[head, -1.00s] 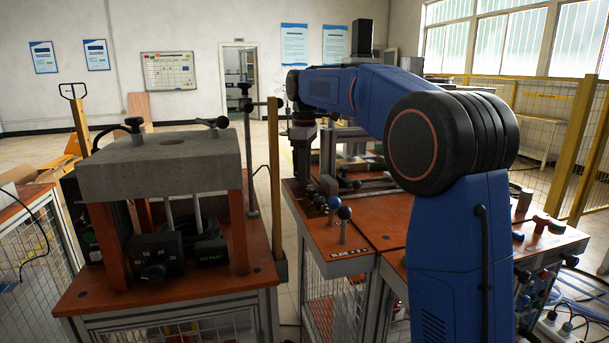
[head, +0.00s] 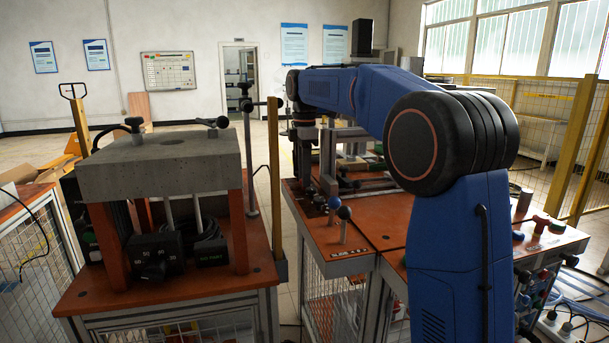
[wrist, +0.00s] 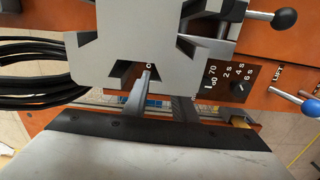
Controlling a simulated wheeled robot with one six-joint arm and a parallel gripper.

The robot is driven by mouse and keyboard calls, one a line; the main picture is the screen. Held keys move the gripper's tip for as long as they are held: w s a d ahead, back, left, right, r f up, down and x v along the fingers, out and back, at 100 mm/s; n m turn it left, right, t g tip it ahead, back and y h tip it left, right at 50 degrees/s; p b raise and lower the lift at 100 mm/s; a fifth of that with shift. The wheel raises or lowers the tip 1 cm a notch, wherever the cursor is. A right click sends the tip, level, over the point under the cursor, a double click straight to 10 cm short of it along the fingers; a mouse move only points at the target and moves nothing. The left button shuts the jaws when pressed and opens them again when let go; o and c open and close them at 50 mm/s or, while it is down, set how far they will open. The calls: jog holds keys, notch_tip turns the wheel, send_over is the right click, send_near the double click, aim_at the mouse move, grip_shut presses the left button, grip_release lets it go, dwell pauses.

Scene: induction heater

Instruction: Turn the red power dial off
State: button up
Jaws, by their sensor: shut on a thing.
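My gripper (head: 304,183) reaches straight down at the back left of the right-hand bench in the head view. In the wrist view my gripper (wrist: 162,92) has its fingers down at a dark panel, beside a white "O" mark. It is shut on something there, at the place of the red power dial. The dial itself does not show; a grey slotted profile end (wrist: 150,28) and my fingers cover that spot. I cannot tell which way the dial points.
In the wrist view a timer panel (wrist: 227,75) with a small black knob lies right of my fingers. Black-ball (wrist: 285,20) and blue-ball (wrist: 309,108) levers stand further right. Black cables (wrist: 40,70) run at left. A concrete-topped press (head: 165,160) stands left in the head view.

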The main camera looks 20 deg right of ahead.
jog(key=shift+n, duration=0.3)
jog(key=o, duration=1)
jog(key=shift+o, duration=0.2)
notch_tip(320, 180, up, 17)
jog(key=shift+r, duration=0.2)
